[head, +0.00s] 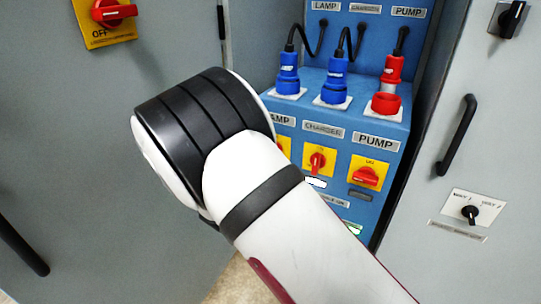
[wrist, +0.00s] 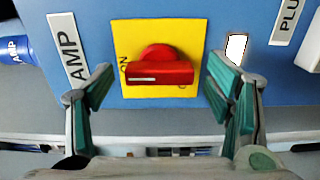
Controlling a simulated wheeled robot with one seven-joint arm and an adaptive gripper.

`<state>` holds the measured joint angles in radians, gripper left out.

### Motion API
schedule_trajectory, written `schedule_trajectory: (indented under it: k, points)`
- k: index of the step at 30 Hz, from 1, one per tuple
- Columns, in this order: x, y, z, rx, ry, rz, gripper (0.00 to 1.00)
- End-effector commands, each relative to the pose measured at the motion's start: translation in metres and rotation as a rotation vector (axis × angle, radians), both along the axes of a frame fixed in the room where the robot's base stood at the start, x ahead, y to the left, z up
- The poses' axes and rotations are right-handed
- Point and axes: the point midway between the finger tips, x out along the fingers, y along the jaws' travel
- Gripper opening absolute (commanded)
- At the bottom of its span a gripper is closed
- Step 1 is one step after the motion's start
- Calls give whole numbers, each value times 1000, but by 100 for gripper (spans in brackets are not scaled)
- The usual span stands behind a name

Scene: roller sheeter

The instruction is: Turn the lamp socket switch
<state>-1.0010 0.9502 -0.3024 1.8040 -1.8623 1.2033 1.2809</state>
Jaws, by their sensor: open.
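The lamp switch is a red knob (wrist: 158,70) on a yellow plate (wrist: 190,35), beside a label reading AMP in the wrist view. The knob's bar lies level in that view, with a pale line along it. My gripper (wrist: 160,84) is open, one finger on each side of the knob, with a visible gap on both sides. Whether the fingertips reach the knob's depth I cannot tell. In the head view my arm hides the gripper and most of the lamp switch; only a sliver of its yellow plate (head: 285,145) shows.
The charger switch (head: 317,160) and pump switch (head: 366,176) sit to the right on the blue panel. Blue lamp (head: 287,78) and charger (head: 334,82) plugs and a red pump plug (head: 388,90) stand above. Grey cabinets flank the panel; the right one has a black handle (head: 457,135).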

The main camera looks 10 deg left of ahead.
Motion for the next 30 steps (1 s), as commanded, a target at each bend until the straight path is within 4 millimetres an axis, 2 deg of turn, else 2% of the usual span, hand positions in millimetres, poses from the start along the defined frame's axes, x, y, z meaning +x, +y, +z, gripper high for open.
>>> schedule_trajectory:
  k: [12,16,21,30]
  points:
    - [-74,28,0,1,2,3,73]
    - [-92,34,0,2,2,2,73]
    - [-105,38,0,1,1,0,73]
    - [-107,39,0,1,1,0,73]
